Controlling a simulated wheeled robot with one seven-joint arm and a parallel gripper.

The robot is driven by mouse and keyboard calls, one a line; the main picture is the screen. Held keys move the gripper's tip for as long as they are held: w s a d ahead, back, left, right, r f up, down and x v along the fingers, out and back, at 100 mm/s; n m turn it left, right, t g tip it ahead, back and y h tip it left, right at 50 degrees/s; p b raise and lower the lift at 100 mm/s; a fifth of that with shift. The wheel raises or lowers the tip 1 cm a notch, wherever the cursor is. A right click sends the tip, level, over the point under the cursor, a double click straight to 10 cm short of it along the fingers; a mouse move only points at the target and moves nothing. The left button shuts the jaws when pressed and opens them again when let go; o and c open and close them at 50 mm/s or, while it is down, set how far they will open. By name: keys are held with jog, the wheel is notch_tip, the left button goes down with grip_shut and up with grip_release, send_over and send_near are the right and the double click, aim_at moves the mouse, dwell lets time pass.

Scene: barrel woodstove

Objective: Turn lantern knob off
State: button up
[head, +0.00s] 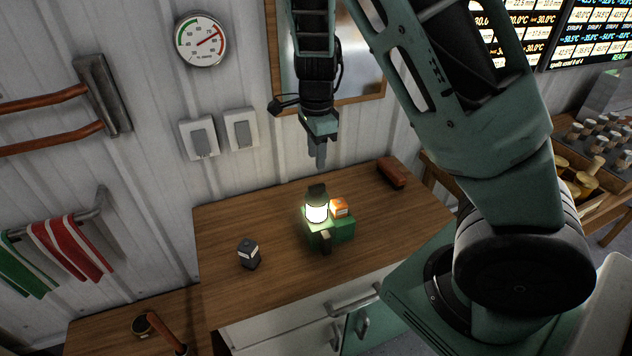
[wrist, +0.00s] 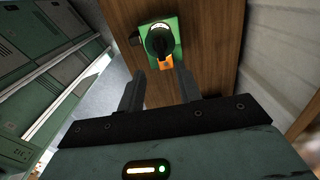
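The lantern (head: 317,212) stands on the wooden counter, with a glowing white lamp, a dark top and a green base (head: 342,230). An orange box-shaped part (head: 340,208) sits on the base. A small brownish knob-like part (head: 325,237) sticks out at the front of the base. In the wrist view the lantern (wrist: 158,42) shows from above, with a dark knob-like part (wrist: 134,39) at its left side. My gripper (head: 320,163) points down above and behind the lantern, apart from it. In the wrist view its two fingers (wrist: 159,73) are spread with nothing between them.
A small dark grey box (head: 249,254) stands on the counter left of the lantern. A reddish-brown block (head: 391,173) lies at the back right. The wooden counter (head: 225,223) is otherwise clear. Wall switches (head: 241,130) and a mirror-like frame (head: 272,45) are behind.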

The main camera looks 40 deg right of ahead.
aim_at(317, 185)
notch_tip(317, 185, down, 9)
jog(key=shift+f, duration=0.15)
grip_shut()
